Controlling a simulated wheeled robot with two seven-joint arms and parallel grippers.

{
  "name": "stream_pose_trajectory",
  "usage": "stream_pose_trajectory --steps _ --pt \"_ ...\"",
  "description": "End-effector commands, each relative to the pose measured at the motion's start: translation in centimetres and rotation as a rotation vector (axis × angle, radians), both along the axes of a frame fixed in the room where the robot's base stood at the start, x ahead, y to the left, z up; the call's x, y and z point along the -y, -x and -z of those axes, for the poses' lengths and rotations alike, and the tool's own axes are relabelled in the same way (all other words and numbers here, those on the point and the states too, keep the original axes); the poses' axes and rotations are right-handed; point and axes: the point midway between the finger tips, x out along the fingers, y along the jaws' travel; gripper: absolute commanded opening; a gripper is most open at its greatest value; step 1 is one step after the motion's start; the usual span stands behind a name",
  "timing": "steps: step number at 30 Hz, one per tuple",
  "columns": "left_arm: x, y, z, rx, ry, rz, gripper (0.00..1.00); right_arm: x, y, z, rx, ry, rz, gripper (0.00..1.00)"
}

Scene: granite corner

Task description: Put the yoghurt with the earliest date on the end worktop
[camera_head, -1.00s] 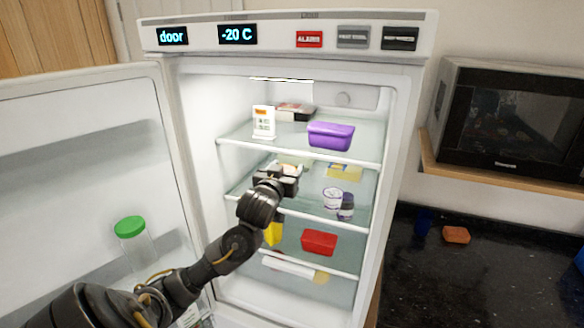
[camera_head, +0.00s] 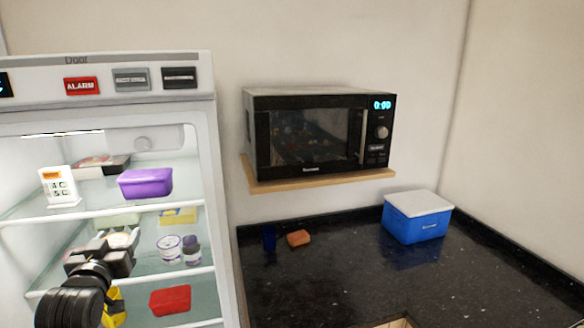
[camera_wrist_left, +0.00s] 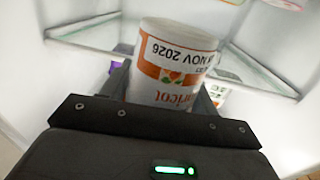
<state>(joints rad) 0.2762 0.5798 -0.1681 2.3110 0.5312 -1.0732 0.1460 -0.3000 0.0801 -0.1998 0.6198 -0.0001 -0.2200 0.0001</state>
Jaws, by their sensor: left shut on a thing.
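My left gripper (camera_head: 112,248) is inside the open fridge at the middle shelf, shut on an apricot yoghurt pot. In the left wrist view the white and orange pot (camera_wrist_left: 168,70) sits between the fingers and reads upside down: "NOV 2026", the day unclear. In the head view the gripper mostly hides it. A white pot with a purple band (camera_head: 169,248) and a small purple-lidded pot (camera_head: 191,250) stand to its right on the shelf; their dates are unreadable. The black granite worktop (camera_head: 320,280) lies right of the fridge. My right gripper is out of view.
A purple tub (camera_head: 145,183) and a temperature card stand on the shelf above; a red box (camera_head: 170,300) is below. The worktop holds a blue cool box (camera_head: 417,218), an orange sponge (camera_head: 299,238) and a dark blue cup (camera_head: 269,238). A microwave (camera_head: 318,135) sits above; the worktop's middle is clear.

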Motion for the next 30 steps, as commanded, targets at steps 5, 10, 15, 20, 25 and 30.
stream_pose_trajectory --steps 5,10,15,20,25,30 --pt "7.3 1.8 8.1 -0.003 0.014 0.120 0.34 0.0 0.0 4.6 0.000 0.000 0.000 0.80" --pt "13.7 4.6 15.5 -0.003 0.011 0.212 0.34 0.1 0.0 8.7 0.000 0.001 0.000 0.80" --pt "17.8 7.0 21.2 -0.003 0.005 0.265 0.34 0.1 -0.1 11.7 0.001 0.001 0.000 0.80" --pt "19.4 8.1 24.2 -0.002 -0.001 0.282 0.34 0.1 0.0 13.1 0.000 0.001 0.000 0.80" --pt "19.6 8.5 25.2 0.002 0.000 0.281 0.34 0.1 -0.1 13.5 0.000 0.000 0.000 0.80" --pt "19.6 8.5 25.2 0.001 0.002 0.279 0.34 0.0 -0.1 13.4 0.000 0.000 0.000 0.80"
